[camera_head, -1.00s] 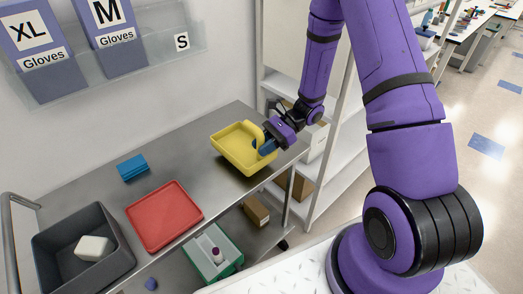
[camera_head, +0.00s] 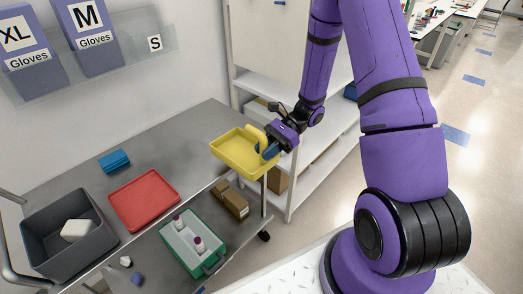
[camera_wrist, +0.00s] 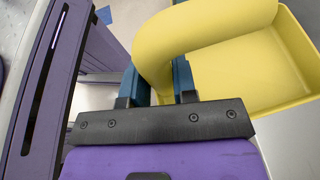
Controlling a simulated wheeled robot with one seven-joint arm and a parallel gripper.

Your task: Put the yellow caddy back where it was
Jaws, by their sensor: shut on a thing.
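The yellow caddy (camera_head: 236,154) is a shallow tray with a thick arched handle. My gripper (camera_head: 270,149) is shut on its handle at the caddy's right end. In the wrist view my gripper (camera_wrist: 160,88) has its blue fingers on both sides of the handle, and the caddy (camera_wrist: 245,75) extends to the upper right. In the head view the caddy appears level, at the right end of the metal cart's top, partly past its edge. Its underside is hidden.
On the metal cart (camera_head: 185,133) lie a red tray (camera_head: 145,199), a blue block (camera_head: 114,161) and a dark grey bin (camera_head: 45,219) with a white object. A green caddy (camera_head: 192,251) and cardboard boxes (camera_head: 231,199) are lower. White shelving (camera_head: 318,176) stands to the right.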

